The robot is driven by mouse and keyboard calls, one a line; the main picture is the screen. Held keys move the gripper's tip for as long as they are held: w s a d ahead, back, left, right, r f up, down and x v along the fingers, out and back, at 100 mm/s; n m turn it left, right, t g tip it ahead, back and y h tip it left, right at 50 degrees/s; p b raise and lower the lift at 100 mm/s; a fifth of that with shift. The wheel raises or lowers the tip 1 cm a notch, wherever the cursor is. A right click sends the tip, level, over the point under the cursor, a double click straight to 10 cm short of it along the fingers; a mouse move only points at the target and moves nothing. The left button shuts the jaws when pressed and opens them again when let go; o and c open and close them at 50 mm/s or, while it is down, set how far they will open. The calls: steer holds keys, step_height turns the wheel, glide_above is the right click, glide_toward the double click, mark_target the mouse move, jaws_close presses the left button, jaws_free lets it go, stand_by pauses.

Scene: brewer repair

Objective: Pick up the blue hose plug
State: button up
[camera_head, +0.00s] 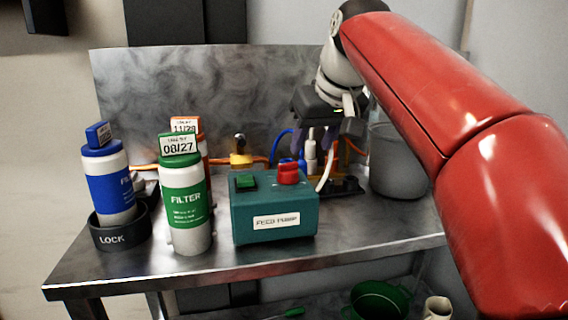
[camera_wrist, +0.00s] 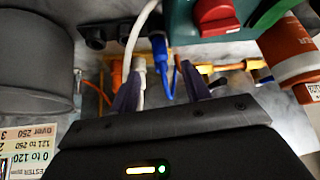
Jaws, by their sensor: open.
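The blue hose plug (camera_wrist: 158,48) shows in the wrist view near the dark port block, with its blue hose (camera_wrist: 178,72) beside it. In the head view the blue hose (camera_head: 281,141) curves down to a small blue part (camera_head: 301,165) behind the pump. My gripper (camera_head: 318,137) is above the hose fittings, pointing down. In the wrist view my gripper (camera_wrist: 160,70) has its fingers apart, with the blue plug beyond and between their tips. A white plug (camera_wrist: 139,72) stands near the left finger; whether they touch I cannot tell.
The teal feed pump (camera_head: 273,212) with a red knob stands in front of the fittings. A grey canister (camera_head: 399,165) stands to the right. Green (camera_head: 187,210) and blue filters (camera_head: 108,190) stand left. An orange hose (camera_head: 352,146) runs behind. The front right tabletop is clear.

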mark_target(303, 160)
steer(key=b+x, duration=0.1)
steer(key=x, duration=0.7)
steer(key=shift+w+a, duration=0.15)
steer(key=shift+w, duration=0.1)
jaws_close()
